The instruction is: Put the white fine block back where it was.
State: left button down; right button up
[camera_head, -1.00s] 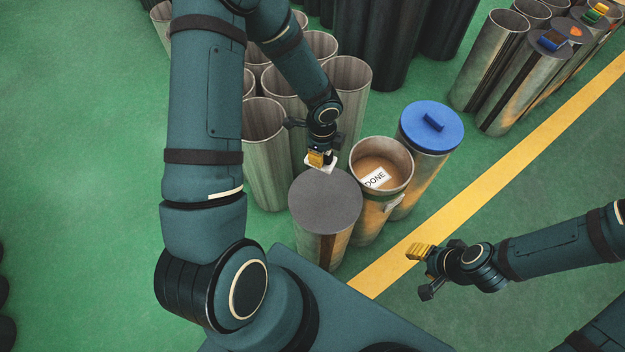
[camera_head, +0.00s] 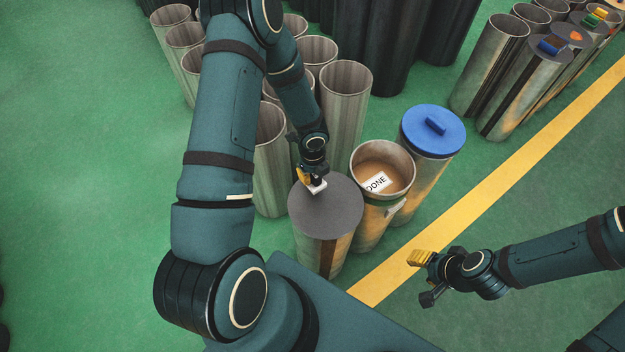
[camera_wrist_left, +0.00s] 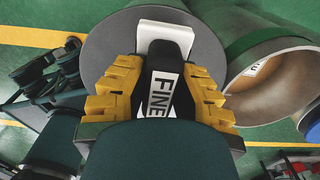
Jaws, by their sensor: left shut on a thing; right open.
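The white fine block (camera_head: 316,187) is in my left gripper (camera_head: 311,180), over the left part of the grey round top (camera_head: 335,210) of a cylinder. In the left wrist view the block (camera_wrist_left: 165,32) shows white beyond a black piece with a FINE label (camera_wrist_left: 158,95), between the yellow fingers of my left gripper (camera_wrist_left: 162,85). The grey top (camera_wrist_left: 110,45) lies behind it there. I cannot tell whether the block touches the top. My right gripper (camera_head: 420,270) is open and empty, over the floor at the right.
An open cylinder with a DONE card (camera_head: 376,183) stands right of the grey-topped one. A blue-lidded cylinder (camera_head: 432,130) stands behind it. Several open cylinders (camera_head: 345,95) stand behind my left gripper. More cylinders, some with coloured blocks (camera_head: 552,44), stand at the upper right.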

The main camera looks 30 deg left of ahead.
pick_arm(q)
jog(key=shift+f+b, duration=0.35)
jog(key=shift+f, duration=1)
jog(key=shift+f, duration=0.1)
jog(key=shift+f, duration=0.15)
jog(key=c, duration=0.9)
grip_release()
jog(key=shift+r, duration=0.2)
